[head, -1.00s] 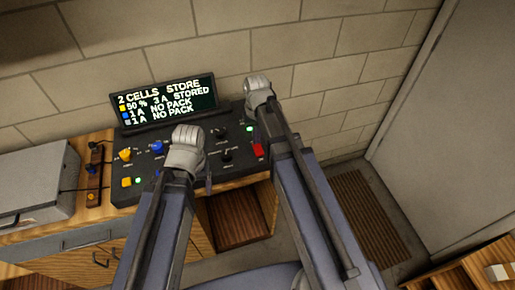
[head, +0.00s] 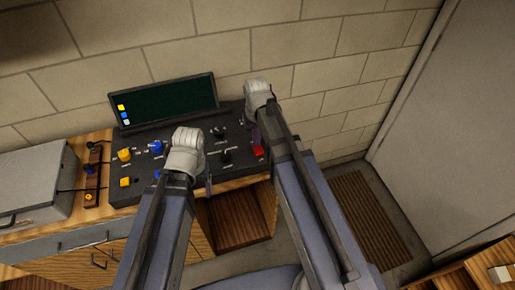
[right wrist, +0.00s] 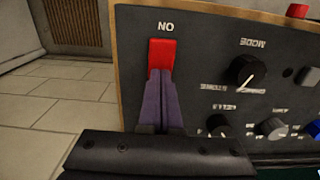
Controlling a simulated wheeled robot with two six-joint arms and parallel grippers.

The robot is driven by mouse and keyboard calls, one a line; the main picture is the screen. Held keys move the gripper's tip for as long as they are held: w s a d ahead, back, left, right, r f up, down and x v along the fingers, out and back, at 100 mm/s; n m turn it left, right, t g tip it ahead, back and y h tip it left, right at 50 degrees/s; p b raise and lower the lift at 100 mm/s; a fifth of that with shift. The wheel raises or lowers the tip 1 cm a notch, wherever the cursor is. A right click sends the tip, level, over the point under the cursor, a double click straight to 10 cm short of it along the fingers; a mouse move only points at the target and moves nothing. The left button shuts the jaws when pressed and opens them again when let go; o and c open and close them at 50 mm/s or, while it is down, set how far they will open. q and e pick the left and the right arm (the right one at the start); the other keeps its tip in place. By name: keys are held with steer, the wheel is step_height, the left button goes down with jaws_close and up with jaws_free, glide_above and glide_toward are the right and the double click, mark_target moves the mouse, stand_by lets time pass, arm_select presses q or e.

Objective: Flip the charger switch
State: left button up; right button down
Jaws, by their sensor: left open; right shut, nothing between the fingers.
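The charger panel (head: 135,196) is a black console on the wooden bench, with a dark display (head: 168,103) behind it. Its red switch (head: 258,151) sits near the right end. In the right wrist view the red switch (right wrist: 162,54) is large, beside an upside-down ON label. My right gripper (right wrist: 160,76) is shut and empty, its purple fingertips at the switch's lower edge in that view; contact is unclear. The fingers show partly in the head view (head: 256,135). My left gripper (head: 185,152) is open over the panel's front middle; its fingertips are mostly hidden.
Black, yellow and blue knobs (head: 157,148) stand on the panel. A grey metal box (head: 40,180) and a small wooden block with a cable (head: 92,175) are at left. A block wall stands behind.

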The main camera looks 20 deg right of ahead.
steer(key=shift+r, duration=0.1)
step_height(320, 180, up, 7)
steer(key=p, duration=0.7)
steer(key=s+a+f+n+h+b, duration=0.1)
steer(key=s+a+f+n+b, duration=0.2)
steer(key=s+a, duration=0.7)
steer(key=s+f+b, duration=0.1)
steer(key=s, duration=0.3)
steer(key=shift+s+a+f+b, duration=0.15)
steer(key=shift+a+f+b, duration=0.1)
steer(key=shift+f+b, duration=0.15)
stand_by(0.3)
